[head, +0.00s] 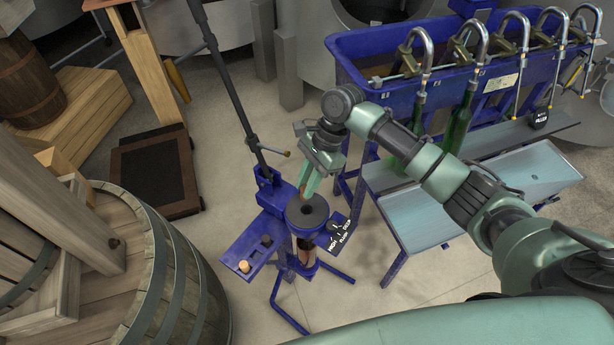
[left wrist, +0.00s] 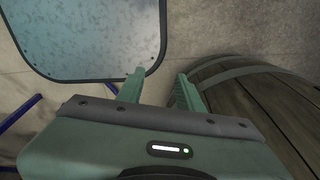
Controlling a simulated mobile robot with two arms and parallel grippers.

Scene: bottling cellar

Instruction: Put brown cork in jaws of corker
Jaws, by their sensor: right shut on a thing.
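The blue corker (head: 268,195) stands in the middle of the head view, with a long lever rising from it and a round dark head (head: 307,211) with a hole in its middle. My right gripper (head: 309,186) is just above and behind this head, fingers pointing down. It is shut on the brown cork (head: 303,189), of which only a small bit shows at the fingertips. I cannot tell whether the cork touches the corker. My left gripper (left wrist: 158,88) is open and empty in the left wrist view; it does not show in the head view.
A light cork (head: 244,267) and a dark piece (head: 266,240) sit on the corker's side tray (head: 236,254). A wooden barrel (head: 168,270) stands at left. The blue filler trough (head: 400,92) with taps and green bottles (head: 459,122) is at right.

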